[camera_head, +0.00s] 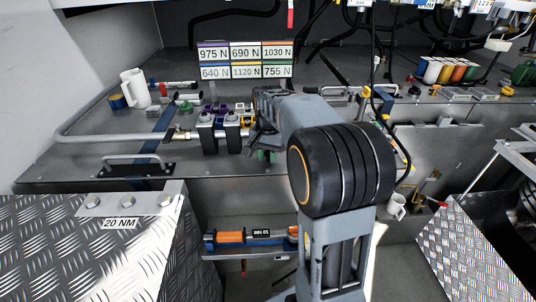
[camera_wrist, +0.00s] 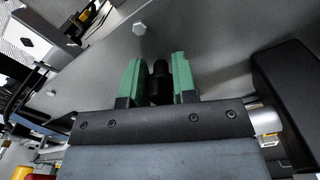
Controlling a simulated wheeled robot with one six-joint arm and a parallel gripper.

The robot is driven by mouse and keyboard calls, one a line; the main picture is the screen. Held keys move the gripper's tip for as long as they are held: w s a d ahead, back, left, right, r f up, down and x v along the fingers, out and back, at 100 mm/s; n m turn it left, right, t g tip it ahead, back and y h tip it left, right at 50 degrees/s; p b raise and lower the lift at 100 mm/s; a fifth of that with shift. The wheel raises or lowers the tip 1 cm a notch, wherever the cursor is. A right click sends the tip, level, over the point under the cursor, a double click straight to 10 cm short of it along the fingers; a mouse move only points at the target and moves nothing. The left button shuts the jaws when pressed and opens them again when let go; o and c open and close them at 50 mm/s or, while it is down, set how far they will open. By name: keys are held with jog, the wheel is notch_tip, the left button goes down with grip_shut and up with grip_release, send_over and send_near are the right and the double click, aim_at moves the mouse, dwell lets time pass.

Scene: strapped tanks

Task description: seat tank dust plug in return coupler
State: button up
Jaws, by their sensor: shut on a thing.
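My gripper (camera_wrist: 160,80) has green fingers closed on a dark cylindrical piece, the tank dust plug (camera_wrist: 160,69), in the wrist view. Its rounded end points away from the wrist, and the fingers hide its sides. In the head view my gripper (camera_head: 266,156) points down near the front edge of the deck, just right of the row of black, strapped blocks with coloured tops (camera_head: 207,121). The arm covers much of it there, and the plug cannot be made out. I cannot tell which fitting is the return coupler.
The grey deck (camera_head: 90,165) carries a bent pipe (camera_head: 110,137), a handle (camera_head: 140,158) and a white mug (camera_head: 135,88). A label board (camera_head: 246,60) stands behind. An orange tool (camera_head: 230,238) lies on the lower shelf. A grey plate with bolts (camera_wrist: 210,40) fills the wrist view's background.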

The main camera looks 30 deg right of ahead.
jog(key=o, duration=0.9)
jog(key=shift+f, duration=0.15)
jog(key=shift+f, duration=0.1)
notch_tip(320, 180, up, 14)
jog(key=b, duration=0.1)
jog(key=s+a+f+n+t, duration=0.2)
jog(key=s+a+f+n, duration=0.2)
jog(key=s+f, duration=0.3)
jog(key=s+a+f+n+t, duration=0.2)
jog(key=s+a+f+n, duration=0.3)
jog(key=s+f, duration=0.2)
jog(key=s, duration=0.2)
jog(key=shift+s+f+t, duration=0.15)
jog(key=shift+s+t, duration=0.15)
jog(key=shift+t, duration=0.1)
